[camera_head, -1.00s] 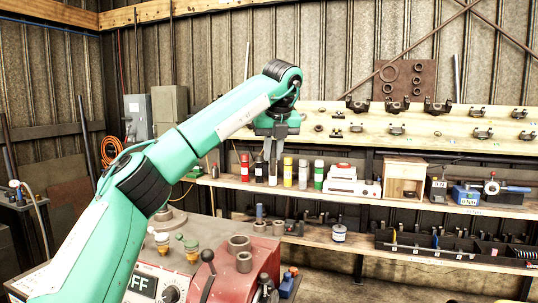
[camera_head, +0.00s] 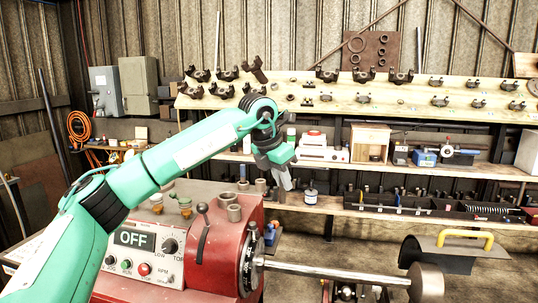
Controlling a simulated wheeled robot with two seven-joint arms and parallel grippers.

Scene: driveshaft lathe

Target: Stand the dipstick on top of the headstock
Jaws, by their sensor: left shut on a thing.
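The headstock (camera_head: 217,272) is the red lathe housing at the lower middle, with a control panel marked OFF on its left and a flat top. My left gripper (camera_head: 286,184) hangs fingers-down in front of the shelves, above and right of the headstock top in the picture. It is shut on the dipstick, of which almost nothing can be made out between the fingers. My right gripper is out of view.
Grey collars (camera_head: 234,212), small oil cups (camera_head: 185,206) and a lever (camera_head: 203,222) stand on the headstock top. A long shaft (camera_head: 335,271) runs right from the chuck. Shelves with bottles, boxes and yokes line the back wall.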

